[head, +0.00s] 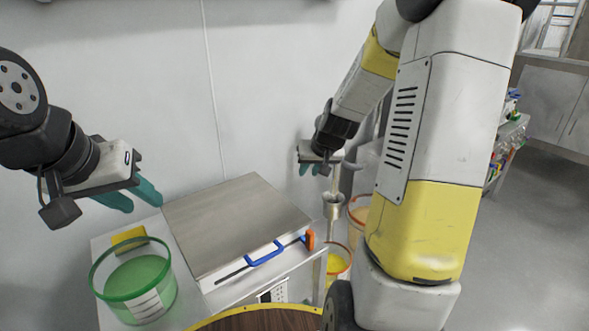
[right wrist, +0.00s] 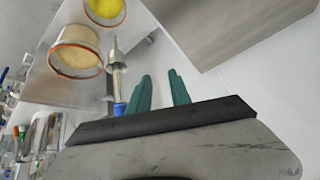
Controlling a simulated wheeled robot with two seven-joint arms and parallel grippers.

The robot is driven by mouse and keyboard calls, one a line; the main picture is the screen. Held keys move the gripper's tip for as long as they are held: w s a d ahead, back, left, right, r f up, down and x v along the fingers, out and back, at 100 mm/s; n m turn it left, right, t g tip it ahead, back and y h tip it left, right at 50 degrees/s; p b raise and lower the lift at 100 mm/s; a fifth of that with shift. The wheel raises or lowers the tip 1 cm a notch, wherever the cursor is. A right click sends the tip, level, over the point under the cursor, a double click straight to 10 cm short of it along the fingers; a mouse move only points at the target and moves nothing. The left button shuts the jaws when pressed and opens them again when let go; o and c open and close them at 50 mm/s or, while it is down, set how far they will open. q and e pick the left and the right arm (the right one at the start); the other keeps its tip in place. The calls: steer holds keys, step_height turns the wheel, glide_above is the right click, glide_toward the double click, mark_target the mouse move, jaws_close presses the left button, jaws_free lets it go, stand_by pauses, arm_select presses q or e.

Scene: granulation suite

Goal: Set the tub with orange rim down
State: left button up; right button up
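Two tubs with orange rims show. One with yellow contents (head: 338,264) stands right of the metal-topped unit in the head view; it also shows at the top of the right wrist view (right wrist: 105,10). The other, with beige contents (right wrist: 76,56), shows beside it, and its rim shows partly behind my right arm in the head view (head: 359,208). Both seem to rest on a metal surface. My right gripper (right wrist: 160,82) is open and empty, apart from both tubs. My left gripper (head: 140,205) is open and empty above the unit's left side.
A green-rimmed tub (head: 134,279) with green contents stands at the left, by a yellow block (head: 129,240). A metal scoop (right wrist: 115,55) with a blue end is close to my right gripper. A round brown surface lies in front.

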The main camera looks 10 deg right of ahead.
steer(key=s+a+r+n, duration=0.1)
steer(key=s+a+r, duration=0.5)
steer(key=s+r, duration=0.5)
steer(key=s+a+r+y, duration=0.1)
steer(key=s+a+r, duration=0.1)
steer(key=s, duration=1.2)
steer(key=shift+a+r+g, duration=0.15)
steer(key=shift+r+g, duration=0.25)
steer(key=shift+r, duration=0.3)
